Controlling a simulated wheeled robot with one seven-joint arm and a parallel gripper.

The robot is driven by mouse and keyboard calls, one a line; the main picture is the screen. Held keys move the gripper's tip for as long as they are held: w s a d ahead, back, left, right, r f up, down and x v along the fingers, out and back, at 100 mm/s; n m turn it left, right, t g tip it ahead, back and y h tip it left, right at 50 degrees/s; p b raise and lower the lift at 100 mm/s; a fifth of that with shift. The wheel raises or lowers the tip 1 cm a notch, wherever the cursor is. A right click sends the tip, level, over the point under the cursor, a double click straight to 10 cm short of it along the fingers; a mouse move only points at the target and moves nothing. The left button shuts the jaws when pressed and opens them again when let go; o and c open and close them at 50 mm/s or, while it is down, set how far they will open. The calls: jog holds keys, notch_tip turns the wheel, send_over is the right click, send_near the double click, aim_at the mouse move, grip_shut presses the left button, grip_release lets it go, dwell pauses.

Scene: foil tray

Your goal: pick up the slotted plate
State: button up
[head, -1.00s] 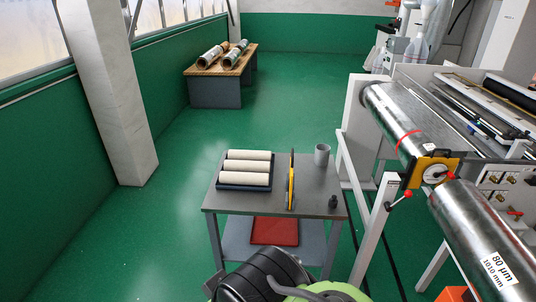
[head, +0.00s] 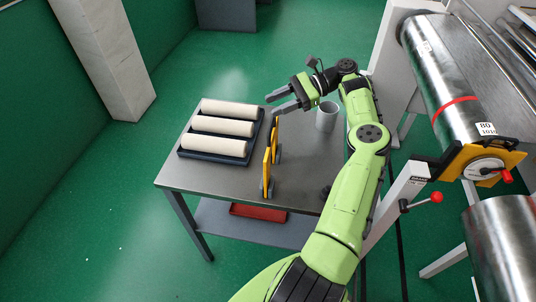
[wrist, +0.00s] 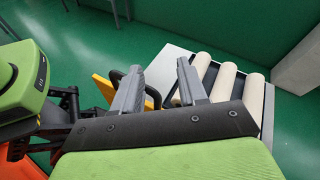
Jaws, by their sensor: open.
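A yellow plate (head: 267,165) stands on edge on the grey table, seen almost edge-on in the head view, with dark parts at its ends. Its slot cannot be made out. My gripper (head: 271,104) is open and empty, with its fingers pointing left, near the far end of the plate. In the wrist view, the yellow plate (wrist: 103,88) and its black handle lie behind and left of the left finger. My open fingers (wrist: 160,64) partly hide the plate there. The gap between the fingers holds nothing that I can see gripped.
A dark tray (head: 187,153) with white rollers (head: 222,127) lies left of the plate on the table (head: 220,183). A grey cup (head: 326,117) stands right, close to my arm. A machine with metal rolls (head: 440,70) and another yellow plate (head: 455,163) with a dial stands at right.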

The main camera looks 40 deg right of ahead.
jog(key=s+d+f+m+t, duration=0.6)
jog(key=s+d, duration=0.3)
jog(key=p+x, duration=0.2)
jog(key=x, duration=1.4)
jog(key=shift+f, duration=0.25)
jog(key=shift+s+d, duration=0.1)
jog(key=shift+s, duration=0.05)
grip_shut()
